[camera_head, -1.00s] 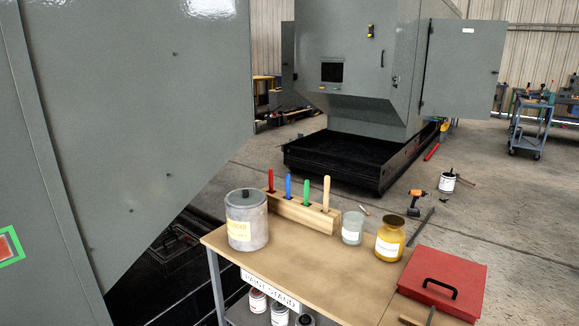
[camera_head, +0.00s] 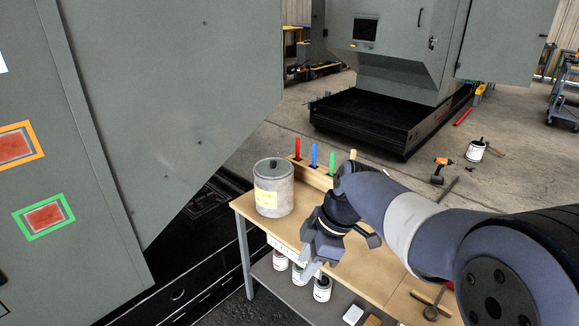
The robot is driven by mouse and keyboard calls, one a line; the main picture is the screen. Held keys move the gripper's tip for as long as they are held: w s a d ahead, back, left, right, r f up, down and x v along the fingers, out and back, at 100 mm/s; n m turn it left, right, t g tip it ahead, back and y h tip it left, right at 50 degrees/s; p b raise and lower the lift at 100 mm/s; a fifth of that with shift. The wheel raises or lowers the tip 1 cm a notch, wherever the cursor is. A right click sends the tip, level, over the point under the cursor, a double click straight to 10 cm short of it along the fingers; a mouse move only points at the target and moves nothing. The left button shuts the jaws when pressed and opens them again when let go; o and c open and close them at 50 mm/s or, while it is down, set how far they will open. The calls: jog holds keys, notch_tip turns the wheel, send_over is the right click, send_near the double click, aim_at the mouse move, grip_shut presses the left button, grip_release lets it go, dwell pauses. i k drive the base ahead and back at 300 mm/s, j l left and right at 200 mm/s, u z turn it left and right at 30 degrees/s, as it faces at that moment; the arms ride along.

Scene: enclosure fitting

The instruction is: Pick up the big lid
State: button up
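A grey metal pot (camera_head: 273,195) with a yellowish label stands upright at the left end of the wooden-topped stand. Its wide grey lid (camera_head: 262,171) sits on top and has a dark knob (camera_head: 273,163). No other large lid is plain to see. My gripper (camera_head: 338,258) is over the stand, to the right of the pot and apart from it. Its fingers look spread, with nothing seen between them. My arm hides much of the stand's right side.
A wooden block with red, blue and green handles (camera_head: 314,155) stands behind the pot. Paint cans (camera_head: 322,288) are on the lower shelf (camera_head: 268,278). A grey cabinet panel (camera_head: 180,110) with coloured-framed squares fills the left. A drill (camera_head: 440,169) lies on the floor beyond.

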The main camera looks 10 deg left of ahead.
aim_at(270, 168)
jog(key=i+j+z, duration=0.15)
jog(key=j+z, duration=0.25)
jog(key=i+j+z, duration=0.15)
jog(key=z, duration=0.3)
jog(key=j+z, duration=0.65)
jog(key=j, duration=2.3)
